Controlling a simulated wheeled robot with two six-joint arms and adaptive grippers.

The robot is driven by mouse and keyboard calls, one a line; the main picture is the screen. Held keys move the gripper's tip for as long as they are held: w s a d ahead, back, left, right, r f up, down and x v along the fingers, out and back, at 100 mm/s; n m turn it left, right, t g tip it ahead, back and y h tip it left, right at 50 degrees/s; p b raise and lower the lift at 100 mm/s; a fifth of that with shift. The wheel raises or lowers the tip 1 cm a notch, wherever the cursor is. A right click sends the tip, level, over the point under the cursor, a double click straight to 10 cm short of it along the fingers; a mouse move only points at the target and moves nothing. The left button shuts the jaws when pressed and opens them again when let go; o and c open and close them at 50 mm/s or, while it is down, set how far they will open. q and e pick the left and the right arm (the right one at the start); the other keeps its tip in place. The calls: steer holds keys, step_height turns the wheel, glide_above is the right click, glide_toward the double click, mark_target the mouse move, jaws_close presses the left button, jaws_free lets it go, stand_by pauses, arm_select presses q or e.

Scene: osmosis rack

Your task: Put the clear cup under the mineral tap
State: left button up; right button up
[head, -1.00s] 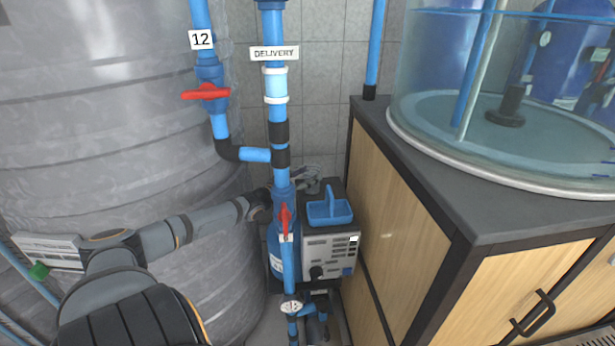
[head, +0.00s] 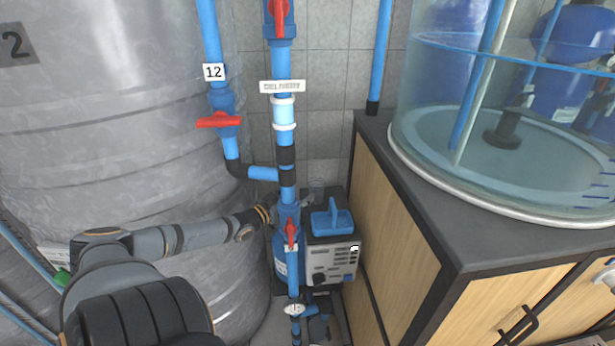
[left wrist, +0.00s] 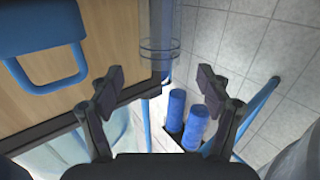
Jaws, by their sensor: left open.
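The clear cup (head: 316,187) looks small and see-through in the head view, just behind the blue caddy on the grey machine. In the left wrist view a clear cylinder (left wrist: 160,28), which looks like the cup, stands between and beyond the fingertips. My left gripper (left wrist: 160,77) is open with nothing between its fingers. In the head view my left arm reaches in from the left, and its gripper is mostly hidden behind the blue delivery pipe. I cannot pick out the mineral tap by any label. My right gripper is not in view.
The blue caddy (head: 332,222) sits on the grey machine (head: 330,262). The delivery pipe (head: 284,150) with red handles stands in front. A wooden cabinet (head: 392,215) bearing a clear tank (head: 420,120) is at right. Two blue cylinders (left wrist: 176,108) show in the left wrist view.

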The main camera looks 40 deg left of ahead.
arm_select(q)
steer(key=shift+s+f, duration=0.1)
steer(key=shift+s, duration=0.7)
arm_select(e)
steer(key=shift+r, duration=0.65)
arm_select(q)
steer(key=shift+f, duration=0.1)
